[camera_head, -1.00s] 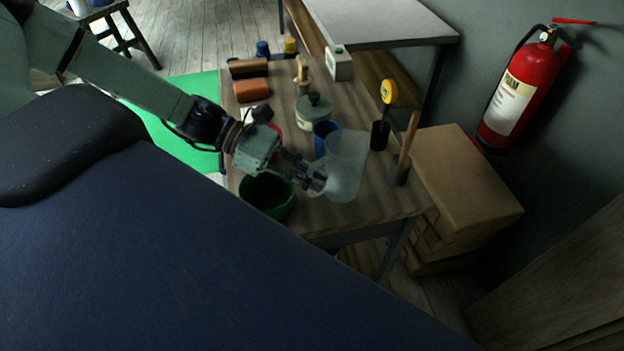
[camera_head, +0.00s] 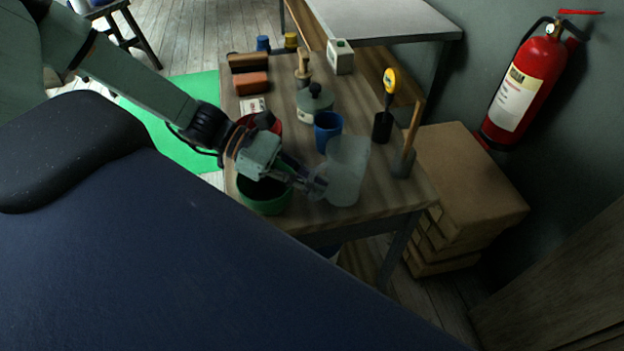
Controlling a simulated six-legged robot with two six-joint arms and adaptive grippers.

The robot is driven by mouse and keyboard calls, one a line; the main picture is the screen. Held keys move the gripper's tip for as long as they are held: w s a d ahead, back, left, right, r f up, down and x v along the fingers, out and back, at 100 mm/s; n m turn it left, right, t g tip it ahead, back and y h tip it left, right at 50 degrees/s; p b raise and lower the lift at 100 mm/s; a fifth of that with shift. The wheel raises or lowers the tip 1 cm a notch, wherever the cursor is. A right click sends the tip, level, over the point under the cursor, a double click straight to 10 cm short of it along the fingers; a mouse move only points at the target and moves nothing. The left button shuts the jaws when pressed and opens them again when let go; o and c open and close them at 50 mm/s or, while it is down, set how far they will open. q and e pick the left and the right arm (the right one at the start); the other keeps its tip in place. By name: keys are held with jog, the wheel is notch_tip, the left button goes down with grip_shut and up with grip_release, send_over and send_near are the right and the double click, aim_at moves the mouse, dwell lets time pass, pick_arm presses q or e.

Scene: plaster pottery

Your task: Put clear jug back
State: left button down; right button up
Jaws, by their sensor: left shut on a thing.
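The clear jug (camera_head: 347,170) is a translucent, whitish vessel at the near right part of the wooden table (camera_head: 290,222). It looks upright, close to or on the tabletop; I cannot tell whether its base touches. My left gripper (camera_head: 316,184) comes in from the left and is shut on the jug's left side, where its handle would be; the fingers partly hide that spot. My right gripper is not in view.
A green bowl (camera_head: 264,197) is under my left wrist. A blue cup (camera_head: 327,127) stands just behind the jug, with a lidded pot (camera_head: 315,103) beyond. A grey holder with a wooden handle (camera_head: 404,160) and a dark holder with a yellow-topped tool (camera_head: 383,124) stand right.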

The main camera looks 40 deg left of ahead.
pick_arm(q)
jog(key=c, duration=1.4)
grip_release()
jog(key=shift+w+f, duration=0.1)
jog(key=shift+r, duration=0.2)
jog(key=p+v, duration=0.9)
jog(key=v, duration=0.3)
jog(key=shift+p, duration=0.3)
